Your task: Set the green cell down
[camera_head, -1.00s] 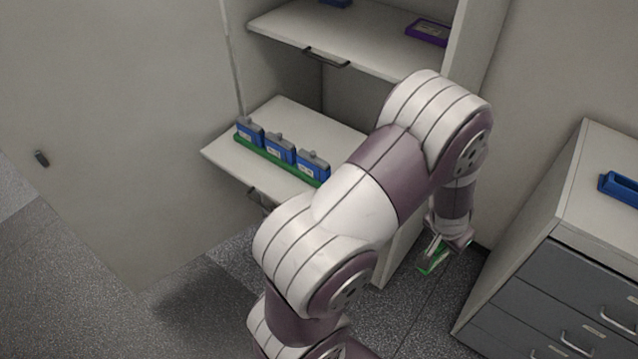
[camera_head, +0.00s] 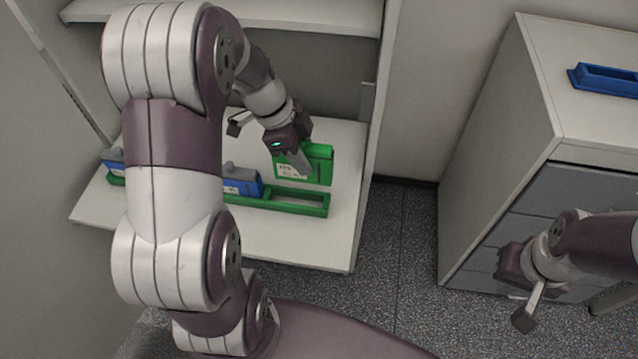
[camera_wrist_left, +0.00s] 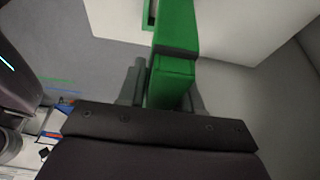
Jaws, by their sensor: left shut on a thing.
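The green cell (camera_head: 318,163) has a white label and is held upright by my left gripper (camera_head: 296,160), whose fingers are shut on it. In the head view the cell appears above and behind the right end of the green rack (camera_head: 262,204), where an open slot shows. The left wrist view shows the green cell (camera_wrist_left: 175,50) between the fingers (camera_wrist_left: 165,85), with part of the green rack beyond it. Blue cells (camera_head: 241,181) stand in the rack to the left; my arm hides part of the row. My right gripper (camera_head: 528,290) is empty at the lower right, its fingers partly hidden.
The rack sits on a white cabinet shelf (camera_head: 285,243), with a side wall (camera_head: 378,90) at its right. A grey drawer unit (camera_head: 530,130) stands further right, with a blue tray (camera_head: 605,80) on top. Bare shelf shows around the rack.

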